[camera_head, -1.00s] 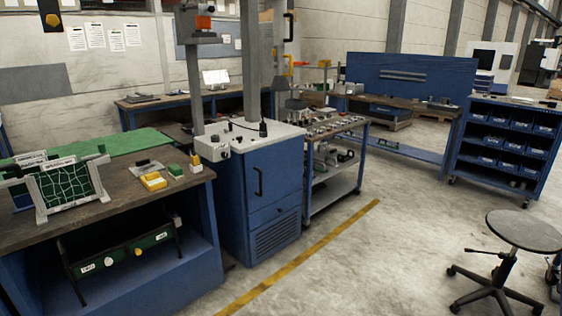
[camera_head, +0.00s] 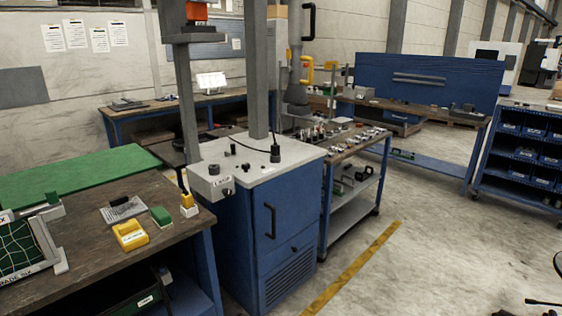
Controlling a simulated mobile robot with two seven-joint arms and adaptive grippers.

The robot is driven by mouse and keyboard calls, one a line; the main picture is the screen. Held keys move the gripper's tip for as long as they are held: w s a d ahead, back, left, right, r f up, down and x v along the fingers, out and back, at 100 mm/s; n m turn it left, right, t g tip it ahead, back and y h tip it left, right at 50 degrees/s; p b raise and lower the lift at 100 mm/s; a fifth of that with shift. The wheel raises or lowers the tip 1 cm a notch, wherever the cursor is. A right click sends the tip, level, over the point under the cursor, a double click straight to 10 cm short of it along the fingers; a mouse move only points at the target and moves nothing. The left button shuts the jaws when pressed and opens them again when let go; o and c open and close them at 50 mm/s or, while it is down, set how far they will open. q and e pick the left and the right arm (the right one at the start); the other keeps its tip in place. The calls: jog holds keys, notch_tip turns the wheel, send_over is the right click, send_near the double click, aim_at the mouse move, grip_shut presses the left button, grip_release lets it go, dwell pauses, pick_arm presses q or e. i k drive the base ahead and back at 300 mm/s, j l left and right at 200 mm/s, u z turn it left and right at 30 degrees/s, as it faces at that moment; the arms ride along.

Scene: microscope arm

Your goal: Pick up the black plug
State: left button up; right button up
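A small black plug-like piece (camera_head: 275,153) stands upright on the pale top of the blue cabinet (camera_head: 262,210), in front of a grey post, with a thin dark line rising above it. Other small black pieces sit on the same top, one to its left (camera_head: 233,149) and another nearer the front (camera_head: 246,167). A dark piece (camera_head: 119,201) also lies on a grey plate on the workbench at left. I cannot tell for certain which of these is the black plug. Neither of my grippers is in view.
The wooden workbench (camera_head: 85,240) at left holds a yellow block (camera_head: 130,235), a green block (camera_head: 160,216) and a white-framed net panel (camera_head: 30,245). A cart (camera_head: 350,200) with small parts stands right of the cabinet. Floor (camera_head: 430,260) at right is open.

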aim_at(275, 148)
jog(key=i+j, duration=0.1)
jog(key=i, duration=0.35)
jog(key=i+l+u, duration=0.15)
jog(key=i+l, duration=0.7)
jog(key=i+l+u, duration=0.15)
jog(key=i+l, duration=0.65)
jog(key=l, duration=0.15)
